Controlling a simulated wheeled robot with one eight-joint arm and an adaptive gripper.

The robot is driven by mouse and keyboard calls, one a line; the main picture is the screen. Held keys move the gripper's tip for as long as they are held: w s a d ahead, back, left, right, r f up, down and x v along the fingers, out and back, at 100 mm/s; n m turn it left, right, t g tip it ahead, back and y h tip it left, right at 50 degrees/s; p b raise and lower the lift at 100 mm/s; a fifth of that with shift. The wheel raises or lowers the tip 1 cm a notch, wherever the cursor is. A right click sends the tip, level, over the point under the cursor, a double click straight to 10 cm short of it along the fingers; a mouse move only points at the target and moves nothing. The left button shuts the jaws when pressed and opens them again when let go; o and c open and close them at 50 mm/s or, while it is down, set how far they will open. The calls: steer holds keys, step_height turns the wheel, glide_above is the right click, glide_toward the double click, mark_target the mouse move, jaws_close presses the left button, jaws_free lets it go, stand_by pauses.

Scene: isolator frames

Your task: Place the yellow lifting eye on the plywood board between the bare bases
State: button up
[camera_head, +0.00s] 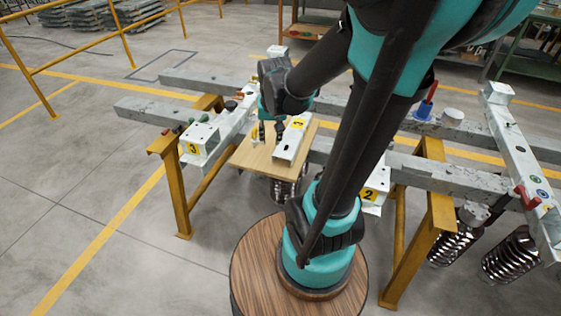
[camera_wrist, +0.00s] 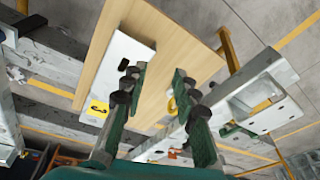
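The plywood board (camera_head: 248,160) lies across the grey beams below my gripper (camera_head: 268,132); it also fills the middle of the wrist view (camera_wrist: 185,60). A white base with a yellow number label (camera_head: 290,143) lies along the board's right part and shows at the left in the wrist view (camera_wrist: 122,62). A small yellow piece, apparently the lifting eye (camera_wrist: 172,105), shows beside my right finger over the board, partly hidden. I cannot tell whether it touches the board. My gripper (camera_wrist: 157,78) is open, with a clear gap between its fingertips. Another white base, labelled 3 (camera_head: 201,138), stands left of the board.
Grey beams (camera_head: 180,82) rest on yellow trestles (camera_head: 178,195). A white base labelled 2 (camera_head: 376,188) is right of my arm. A blue holder with a red-handled tool (camera_head: 424,108) stands on the rear beam.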

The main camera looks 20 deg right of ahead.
steer(key=s+d+f+n+t, duration=0.1)
steer(key=s+f+n, duration=0.2)
steer(key=s, duration=0.6)
steer(key=shift+f+t, duration=0.3)
steer(key=shift+f, duration=0.65)
steer(key=shift+d, duration=0.1)
